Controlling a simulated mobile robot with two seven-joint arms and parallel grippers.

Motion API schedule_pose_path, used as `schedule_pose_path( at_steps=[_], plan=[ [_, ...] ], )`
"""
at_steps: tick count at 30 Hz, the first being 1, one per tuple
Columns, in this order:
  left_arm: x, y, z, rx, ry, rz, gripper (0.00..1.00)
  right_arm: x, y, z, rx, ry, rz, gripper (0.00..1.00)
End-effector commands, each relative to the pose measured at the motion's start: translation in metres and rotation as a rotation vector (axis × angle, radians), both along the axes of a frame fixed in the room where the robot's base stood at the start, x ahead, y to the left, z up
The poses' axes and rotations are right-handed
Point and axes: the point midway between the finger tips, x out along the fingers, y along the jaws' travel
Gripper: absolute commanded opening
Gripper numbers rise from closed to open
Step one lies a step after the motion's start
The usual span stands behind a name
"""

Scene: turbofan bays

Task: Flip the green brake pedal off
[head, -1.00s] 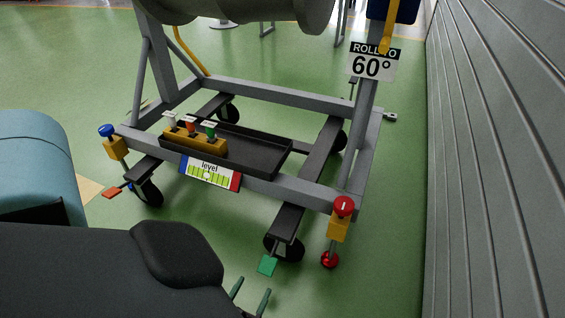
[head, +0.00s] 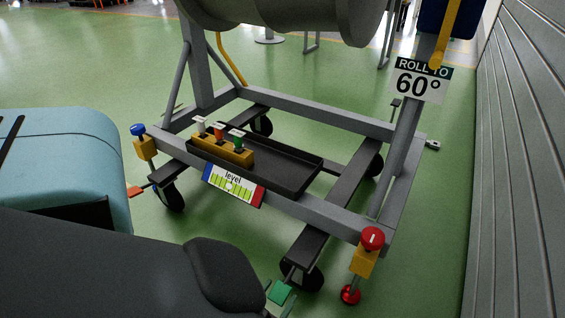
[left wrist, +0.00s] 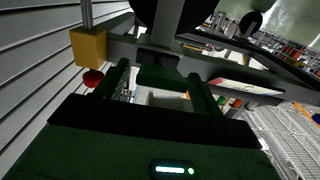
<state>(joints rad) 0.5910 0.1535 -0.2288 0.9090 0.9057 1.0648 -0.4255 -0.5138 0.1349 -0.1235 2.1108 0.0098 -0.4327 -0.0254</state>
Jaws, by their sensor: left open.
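The green brake pedal (head: 281,293) sticks out from the caster at the front right corner of the grey stand, low over the floor. In the left wrist view the pedal (left wrist: 160,76) lies between the two fingers of my left gripper (left wrist: 160,88), near their tips. The gripper is open, and a finger stands on each side of the pedal. I cannot tell whether either finger touches it. In the head view the left gripper (head: 279,300) shows only as fingertips by the pedal at the bottom edge. My right gripper is not in view.
A yellow jack (head: 363,262) with a red knob and red foot stands just right of the pedal. A red pedal (head: 136,191) is at the front left caster. A black tray (head: 290,170) and level sign (head: 233,186) are on the stand. A grey wall (head: 525,150) bounds the right.

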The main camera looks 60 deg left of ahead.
Motion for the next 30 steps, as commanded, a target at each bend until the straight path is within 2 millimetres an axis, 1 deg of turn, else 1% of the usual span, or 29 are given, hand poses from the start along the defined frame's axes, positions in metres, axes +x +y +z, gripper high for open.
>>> schedule_pose_path(
  at_steps=[1,3,6,10,16,20,30],
  plan=[
    [0.006,0.004,-0.001,0.002,-0.001,-0.001,0.67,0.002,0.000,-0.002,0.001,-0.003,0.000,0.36],
    [0.013,0.007,-0.001,0.002,-0.001,-0.001,0.67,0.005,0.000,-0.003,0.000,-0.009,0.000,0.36],
    [0.018,0.010,-0.001,0.001,0.000,-0.001,0.67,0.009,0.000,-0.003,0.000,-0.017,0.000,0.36],
    [0.021,0.011,0.000,0.001,0.000,-0.001,0.67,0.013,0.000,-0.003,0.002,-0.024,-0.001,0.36],
    [0.020,0.011,0.000,0.001,0.000,-0.001,0.67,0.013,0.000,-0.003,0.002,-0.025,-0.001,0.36],
    [0.020,0.011,0.000,0.001,0.000,0.000,0.50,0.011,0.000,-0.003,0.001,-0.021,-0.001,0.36],
    [0.020,0.011,0.000,0.001,0.000,0.000,0.06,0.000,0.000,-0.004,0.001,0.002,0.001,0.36]
  ],
)
